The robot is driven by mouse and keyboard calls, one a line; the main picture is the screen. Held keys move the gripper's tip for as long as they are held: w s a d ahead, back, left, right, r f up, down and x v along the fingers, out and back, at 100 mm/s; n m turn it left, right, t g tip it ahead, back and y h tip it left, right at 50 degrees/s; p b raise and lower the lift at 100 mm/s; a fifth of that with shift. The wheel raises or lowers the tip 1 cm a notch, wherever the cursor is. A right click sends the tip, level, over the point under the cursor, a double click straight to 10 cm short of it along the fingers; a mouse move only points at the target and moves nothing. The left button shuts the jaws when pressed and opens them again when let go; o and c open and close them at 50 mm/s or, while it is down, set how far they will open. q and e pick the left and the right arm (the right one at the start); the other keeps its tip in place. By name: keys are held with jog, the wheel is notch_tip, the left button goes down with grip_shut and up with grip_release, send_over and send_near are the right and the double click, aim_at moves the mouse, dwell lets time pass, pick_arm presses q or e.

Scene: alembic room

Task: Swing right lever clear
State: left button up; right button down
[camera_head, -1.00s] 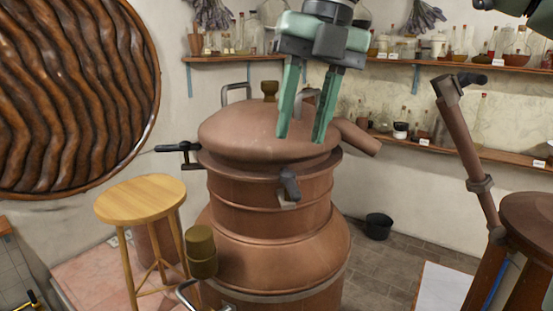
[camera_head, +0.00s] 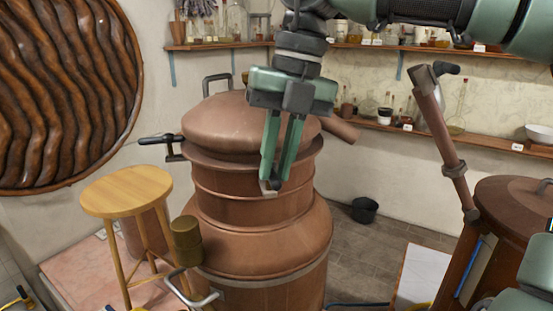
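The copper still (camera_head: 255,215) stands in the middle, its domed lid (camera_head: 225,125) on top. The left lever (camera_head: 162,140) is dark and sticks out to the left at the lid's rim. The right lever (camera_head: 276,184) sits on the front of the still below the rim, mostly hidden by my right gripper (camera_head: 275,180). The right gripper points down in front of the still, its green fingertips at the right lever. A narrow gap shows between the fingers; I cannot tell whether they grip the lever. My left gripper is not in view.
A wooden stool (camera_head: 127,190) stands to the left of the still. A black bucket (camera_head: 364,210) is on the floor behind right. A second copper vessel (camera_head: 515,205) with a jointed pipe (camera_head: 445,135) stands at right. Shelves with bottles line the walls.

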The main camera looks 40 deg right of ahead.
jog(key=shift+d+n, duration=0.1)
jog(key=shift+n, duration=0.2)
jog(key=shift+w+d+n+g+h, duration=0.1)
jog(key=shift+w+d+n+g, duration=0.3)
jog(key=shift+n, duration=1.95)
jog(key=shift+w+d+n+g+h, duration=0.15)
jog(key=shift+d+n+g, duration=0.4)
jog(key=shift+n, duration=1.85)
jog(key=shift+w+d+n+g+h, duration=0.1)
jog(key=shift+w+d+n+g, duration=0.35)
jog(key=shift+n, duration=1.9)
jog(key=shift+s+d, duration=0.15)
jog(key=shift+s, duration=0.05)
